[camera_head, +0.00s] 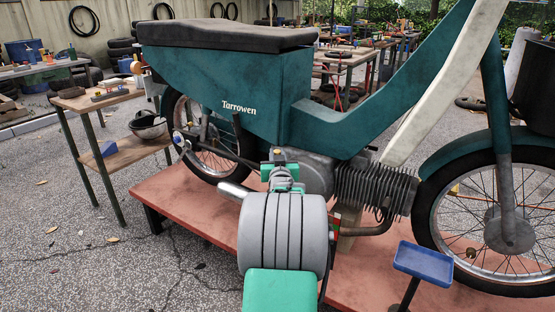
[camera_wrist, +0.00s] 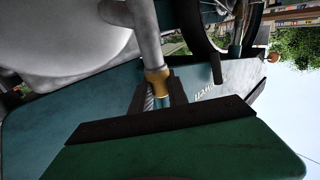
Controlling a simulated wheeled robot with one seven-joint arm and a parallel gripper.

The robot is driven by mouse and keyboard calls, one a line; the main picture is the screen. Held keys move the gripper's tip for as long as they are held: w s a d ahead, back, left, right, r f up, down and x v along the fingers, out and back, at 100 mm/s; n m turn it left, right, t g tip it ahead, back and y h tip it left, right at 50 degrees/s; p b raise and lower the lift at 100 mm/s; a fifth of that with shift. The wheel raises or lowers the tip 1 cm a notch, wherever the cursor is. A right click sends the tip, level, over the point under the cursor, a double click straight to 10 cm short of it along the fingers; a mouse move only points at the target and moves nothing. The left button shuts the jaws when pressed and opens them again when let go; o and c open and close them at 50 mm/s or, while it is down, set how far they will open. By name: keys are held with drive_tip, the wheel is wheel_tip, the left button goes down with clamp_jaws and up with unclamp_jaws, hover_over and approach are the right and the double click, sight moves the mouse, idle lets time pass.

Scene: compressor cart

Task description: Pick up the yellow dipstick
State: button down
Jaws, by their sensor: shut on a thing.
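The yellow dipstick (camera_wrist: 157,82) shows in the wrist view as a yellow collar between my two dark fingertips. My gripper (camera_wrist: 159,90) is shut on it. A grey tube (camera_wrist: 147,38) lies directly beyond the yellow part and lines up with it; I cannot tell whether the dipstick is seated in it. In the head view my gripper (camera_head: 280,163) is in front of the motorcycle's engine, below the teal body panel (camera_head: 230,95) marked "Tarrowen". A small yellow spot shows at its tip; the rest of the dipstick is hidden there.
The motorcycle stands on a low red platform (camera_head: 190,205). The finned cylinder (camera_head: 375,188) is just right of my gripper, and a blue tray (camera_head: 423,261) stands at lower right. A wooden side table (camera_head: 95,103) is at left. Paved floor is free at lower left.

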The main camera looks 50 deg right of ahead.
wheel_tip(320, 180, up, 20)
drive_tip(key=p, duration=0.7)
drive_tip(key=shift+p, duration=0.3)
idle(0.8)
